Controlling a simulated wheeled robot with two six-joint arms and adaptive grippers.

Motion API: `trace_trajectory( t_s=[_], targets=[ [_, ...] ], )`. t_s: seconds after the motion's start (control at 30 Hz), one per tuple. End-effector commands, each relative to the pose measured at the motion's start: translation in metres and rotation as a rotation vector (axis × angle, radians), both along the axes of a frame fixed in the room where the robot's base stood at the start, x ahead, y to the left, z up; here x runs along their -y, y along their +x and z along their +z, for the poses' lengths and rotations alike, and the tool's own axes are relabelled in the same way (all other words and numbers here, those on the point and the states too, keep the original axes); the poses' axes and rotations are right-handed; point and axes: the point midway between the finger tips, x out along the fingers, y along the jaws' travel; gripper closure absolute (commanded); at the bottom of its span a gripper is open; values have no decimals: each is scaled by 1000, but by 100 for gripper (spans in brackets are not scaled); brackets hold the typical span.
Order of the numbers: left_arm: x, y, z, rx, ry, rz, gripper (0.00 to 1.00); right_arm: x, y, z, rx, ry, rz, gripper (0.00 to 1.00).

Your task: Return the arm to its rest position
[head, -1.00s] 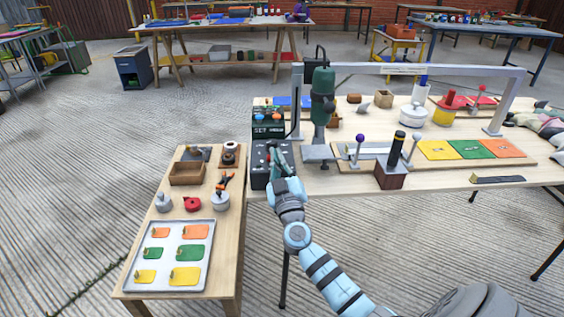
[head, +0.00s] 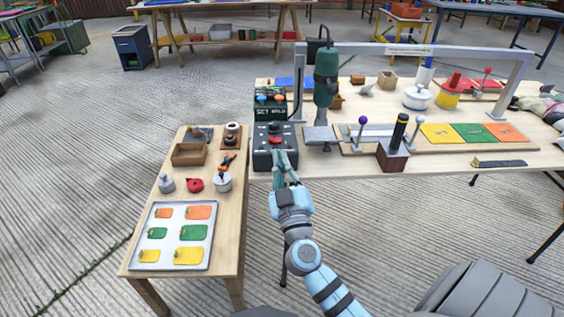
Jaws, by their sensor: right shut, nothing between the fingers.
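My right gripper (head: 285,168) is shut and empty at the front edge of the big work table, just in front of a dark control box (head: 262,154) with a red part and a black knob on top. The fingertips overlap the box's lower right in the picture; I cannot tell whether they touch it. My right arm reaches in from the bottom right, over the floor in front of the table. My left gripper is not in view.
The big table (head: 350,178) holds a green press (head: 326,80), a metal arch, a dark wooden block (head: 392,154) and coloured cards. A small side table at left bears a tray (head: 207,237) of coloured tags, a wooden box (head: 188,153) and small pots. Concrete floor in front is open.

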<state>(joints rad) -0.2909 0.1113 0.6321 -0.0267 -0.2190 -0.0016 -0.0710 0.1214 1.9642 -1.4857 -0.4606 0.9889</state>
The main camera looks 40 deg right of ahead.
Motion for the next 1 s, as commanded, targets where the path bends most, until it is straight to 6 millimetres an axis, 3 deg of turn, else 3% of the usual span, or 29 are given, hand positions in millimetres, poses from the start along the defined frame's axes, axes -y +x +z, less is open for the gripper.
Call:
trace_trajectory(
  t_s=[0.47, 0.53, 0.57, 0.67, 0.77, 0.8, 0.87, 0.9, 0.97, 1.0],
  targets=[
    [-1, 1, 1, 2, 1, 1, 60, 0, 1, 0, -10, -23, -6, 100],
    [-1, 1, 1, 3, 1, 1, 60, -3, 5, -9, -65, -73, -7, 100],
    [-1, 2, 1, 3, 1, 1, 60, -4, 9, -23, -111, -78, 2, 100],
    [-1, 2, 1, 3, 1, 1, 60, -6, 20, -93, -296, -59, 44, 100],
    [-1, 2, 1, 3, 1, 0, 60, -10, 13, -192, -528, -1, 98, 100],
    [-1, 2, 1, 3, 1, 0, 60, -12, 2, -236, -628, 32, 119, 100],
    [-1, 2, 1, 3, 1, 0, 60, -16, -24, -300, -773, 95, 147, 100],
    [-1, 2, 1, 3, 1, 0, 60, -18, -46, -340, -864, 140, 160, 100],
    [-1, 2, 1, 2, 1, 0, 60, -22, -87, -394, -995, 214, 170, 100],
    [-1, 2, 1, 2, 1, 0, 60, -25, -117, -426, -1074, 267, 171, 100]
  ],
)
